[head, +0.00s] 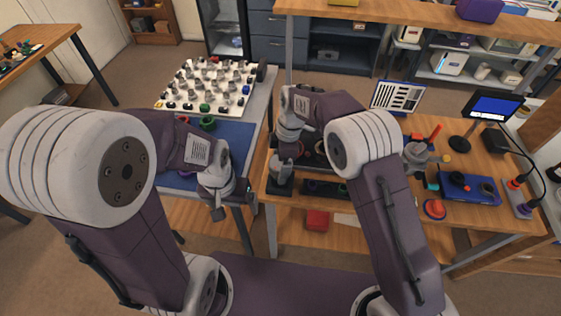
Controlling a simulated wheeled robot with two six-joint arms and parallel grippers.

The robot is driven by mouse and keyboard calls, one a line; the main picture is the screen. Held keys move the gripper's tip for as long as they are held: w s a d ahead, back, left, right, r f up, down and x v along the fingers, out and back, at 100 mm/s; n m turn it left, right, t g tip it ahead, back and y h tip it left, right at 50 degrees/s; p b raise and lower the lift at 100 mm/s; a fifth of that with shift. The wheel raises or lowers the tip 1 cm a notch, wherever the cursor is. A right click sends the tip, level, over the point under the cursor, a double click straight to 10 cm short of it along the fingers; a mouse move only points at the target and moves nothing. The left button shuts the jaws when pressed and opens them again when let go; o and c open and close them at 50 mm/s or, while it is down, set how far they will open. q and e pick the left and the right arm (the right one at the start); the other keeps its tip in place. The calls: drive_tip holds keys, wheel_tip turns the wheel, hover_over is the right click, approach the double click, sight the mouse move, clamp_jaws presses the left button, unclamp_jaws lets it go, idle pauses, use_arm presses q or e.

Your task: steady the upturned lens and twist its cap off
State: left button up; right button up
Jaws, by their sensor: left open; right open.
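My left gripper (230,202) is open and points down near the front right corner of the blue mat (238,136). My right gripper (288,148) is open and points down over the left part of the wooden bench; its fingertips are hard to make out. A dark upright piece with a grey top (280,178) stands just below the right gripper. I cannot tell whether it is the upturned lens, and I cannot make out a cap. My arms hide part of the mat and bench.
A white board (212,84) with rows of small parts lies behind the mat. A green cup-like piece (207,123) stands on the mat. The bench carries a black tray (322,189), a blue tray (468,190), a red disc (434,209) and a monitor (493,106). A gap separates the tables.

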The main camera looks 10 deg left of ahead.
drive_tip(key=shift+c, duration=0.3)
drive_tip(key=c, duration=1)
drive_tip(key=o, duration=1.1)
drive_tip(key=shift+c, duration=0.2)
drive_tip(key=r, duration=0.3)
drive_tip(key=d+r, duration=0.1)
drive_tip(key=r, duration=0.5)
drive_tip(key=shift+w+d, duration=0.15)
drive_tip(key=shift+w, duration=0.05)
